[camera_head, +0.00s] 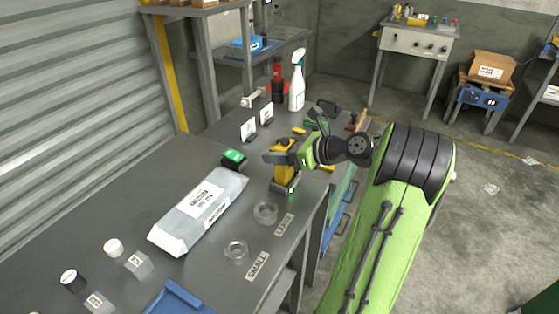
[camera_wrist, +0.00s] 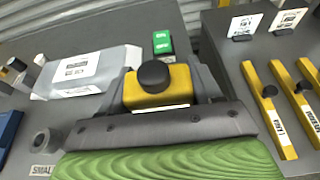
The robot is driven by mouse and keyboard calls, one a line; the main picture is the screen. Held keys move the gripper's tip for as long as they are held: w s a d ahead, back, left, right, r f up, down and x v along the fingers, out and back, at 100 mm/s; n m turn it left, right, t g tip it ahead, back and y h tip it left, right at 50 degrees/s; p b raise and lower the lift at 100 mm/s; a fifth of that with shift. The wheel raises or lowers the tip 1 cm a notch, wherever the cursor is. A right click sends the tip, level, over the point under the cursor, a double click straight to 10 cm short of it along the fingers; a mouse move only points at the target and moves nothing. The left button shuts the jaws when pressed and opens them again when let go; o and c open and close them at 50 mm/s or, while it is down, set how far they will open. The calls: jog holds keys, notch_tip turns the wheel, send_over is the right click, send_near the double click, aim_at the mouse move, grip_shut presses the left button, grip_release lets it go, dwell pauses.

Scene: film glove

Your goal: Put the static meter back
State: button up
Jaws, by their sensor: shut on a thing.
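A yellow upright device with a black top and a dark base, apparently the static meter (camera_head: 285,174), is at the right part of the grey workbench. My gripper (camera_head: 280,157) reaches in from the right and is shut around its upper part. In the wrist view the yellow body with its round black knob (camera_wrist: 152,80) sits between my fingers (camera_wrist: 160,98). My fingers and wrist hide its lower part there. I cannot tell whether its base touches the bench. A small black block with a green top (camera_head: 233,158) lies just left of it; its green face shows in the wrist view (camera_wrist: 163,42).
A long grey labelled package (camera_head: 200,208) lies left of my gripper. Yellow bars with black knobs (camera_wrist: 270,112) lie right in the wrist view. A spray bottle (camera_head: 297,82) stands behind.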

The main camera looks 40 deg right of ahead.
jog(key=shift+f, duration=0.1)
jog(key=o, duration=1.5)
jog(key=p+v, duration=0.5)
jog(key=v, duration=0.7)
